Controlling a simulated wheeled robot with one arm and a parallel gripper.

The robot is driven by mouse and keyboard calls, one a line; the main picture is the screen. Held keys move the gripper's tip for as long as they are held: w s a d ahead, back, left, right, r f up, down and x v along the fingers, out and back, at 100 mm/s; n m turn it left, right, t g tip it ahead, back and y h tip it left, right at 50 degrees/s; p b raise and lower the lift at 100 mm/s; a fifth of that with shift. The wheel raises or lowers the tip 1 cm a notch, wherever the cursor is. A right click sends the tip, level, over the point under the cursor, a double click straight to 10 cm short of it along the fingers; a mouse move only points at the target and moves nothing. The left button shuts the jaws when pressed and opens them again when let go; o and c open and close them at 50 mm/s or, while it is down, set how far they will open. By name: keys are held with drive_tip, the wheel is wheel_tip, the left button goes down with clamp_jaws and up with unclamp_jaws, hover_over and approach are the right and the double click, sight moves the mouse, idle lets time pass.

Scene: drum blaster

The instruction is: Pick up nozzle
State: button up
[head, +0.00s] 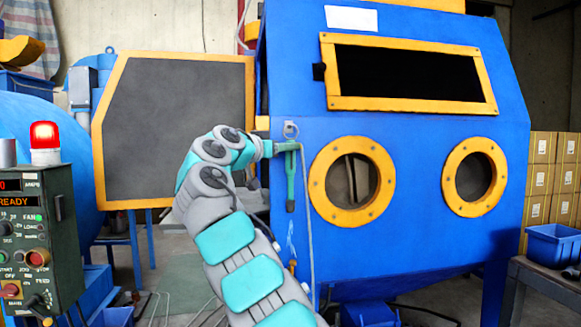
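The nozzle (291,182) is a slim teal-green tool hanging upright against the left part of the blue cabinet's front, just below a small metal hook plate (291,129). A thin pale hose (308,215) runs down beside it on the right. My grey and teal arm reaches up from the bottom centre, and its end, with my gripper (270,149), is at the top of the nozzle. The fingers are too small and too close in colour to the nozzle to tell whether they are open or shut, or whether they touch it.
The blue blasting cabinet (420,240) has a yellow-framed window and two round yellow-rimmed ports. Its yellow-edged door (175,130) stands open at left. A control box (38,240) with a lit red beacon is at far left. A table (545,275) with a blue bin is at right.

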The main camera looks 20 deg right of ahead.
clamp_jaws()
idle(1.1)
